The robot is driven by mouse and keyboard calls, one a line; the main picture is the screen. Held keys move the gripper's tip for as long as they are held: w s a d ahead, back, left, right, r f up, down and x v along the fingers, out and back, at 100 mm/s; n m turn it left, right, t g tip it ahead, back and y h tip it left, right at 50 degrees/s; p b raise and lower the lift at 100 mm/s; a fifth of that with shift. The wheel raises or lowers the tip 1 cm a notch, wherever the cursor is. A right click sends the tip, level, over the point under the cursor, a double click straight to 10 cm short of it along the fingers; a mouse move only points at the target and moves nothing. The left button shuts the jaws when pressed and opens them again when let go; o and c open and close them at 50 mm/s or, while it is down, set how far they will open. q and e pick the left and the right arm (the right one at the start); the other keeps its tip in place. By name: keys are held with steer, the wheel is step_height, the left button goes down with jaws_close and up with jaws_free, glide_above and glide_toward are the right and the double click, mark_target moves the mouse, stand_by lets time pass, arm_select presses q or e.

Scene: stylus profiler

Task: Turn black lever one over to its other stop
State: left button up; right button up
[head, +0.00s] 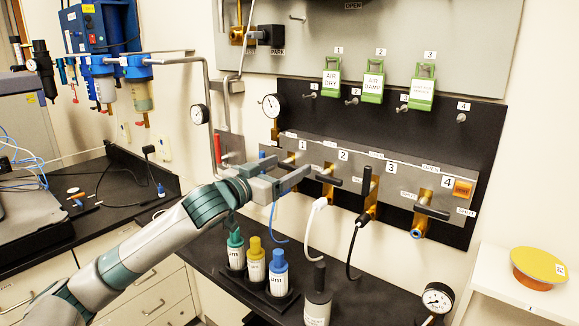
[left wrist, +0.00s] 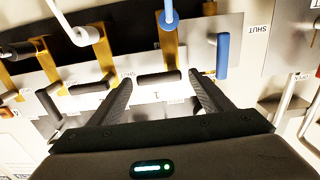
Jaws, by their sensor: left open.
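Black lever one (head: 289,160) is on the grey valve panel by the label 1, on a brass valve with a blue hose below. In the left wrist view, which is upside down, lever one (left wrist: 158,78) lies about level beside the label 1. My left gripper (head: 296,173) is open just in front of valve one and partly covers it. In the left wrist view its fingers (left wrist: 161,82) stand apart on either side of lever one. Whether they touch it I cannot tell. My right gripper is not in view.
Black lever two (head: 327,180) lies across its valve, right of lever one. Lever three (head: 367,181) stands upright, and lever four (head: 432,212) lies across. A blue lever (left wrist: 222,56) is close to one finger. Capped bottles (head: 256,263) stand on the counter below.

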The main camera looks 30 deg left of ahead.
arm_select(q)
steer(key=shift+s+r, duration=0.1)
steer(key=c, duration=1.1)
steer(key=shift+o, duration=0.2)
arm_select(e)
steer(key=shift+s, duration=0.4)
